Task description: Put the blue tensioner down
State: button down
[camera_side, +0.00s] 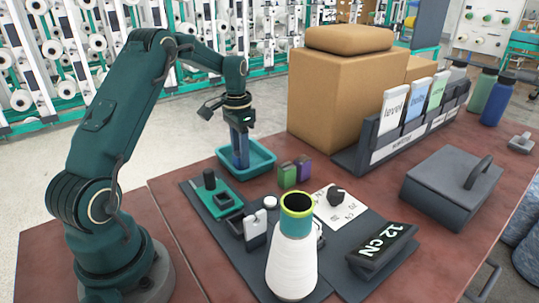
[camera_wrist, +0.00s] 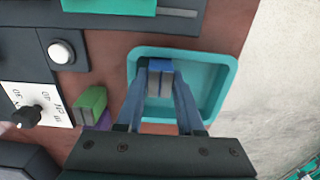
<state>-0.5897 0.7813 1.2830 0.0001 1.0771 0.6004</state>
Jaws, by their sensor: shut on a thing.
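The blue tensioner (camera_wrist: 160,68) is a small block with a blue top and grey sides, between the fingertips of my gripper (camera_wrist: 160,88) in the wrist view. My gripper is shut on it. In the side view my gripper (camera_side: 241,160) points down into the teal tray (camera_side: 262,150), with the fingertips inside the rim. The tensioner is hard to tell from the fingers there. In the wrist view it is over the left part of the tray (camera_wrist: 215,60). I cannot tell whether it touches the tray floor.
A green block (camera_side: 287,176) and a purple block (camera_side: 303,169) stand just right of the tray. A teal device (camera_side: 212,196), a dial card (camera_side: 340,206) and a white yarn cone (camera_side: 292,262) are nearer the camera. A cardboard box (camera_side: 335,95) stands behind.

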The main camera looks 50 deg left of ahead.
jog(key=c, duration=0.5)
grip_release()
jog(key=shift+c, duration=0.2)
notch_tip(320, 180, up, 12)
jog(key=s+d+r+t, duration=0.1)
jog(key=d+r, duration=0.3)
jog(key=d, duration=0.2)
jog(key=s+d+f+t, duration=0.2)
jog(key=s+d, duration=0.5)
jog(key=s+d+f+t, duration=0.1)
jog(key=s+d+t, duration=0.1)
jog(key=s+d, duration=0.5)
jog(key=shift+s+d+f+t, duration=0.3)
jog(key=shift+s+f, duration=0.1)
jog(key=shift+s, duration=0.2)
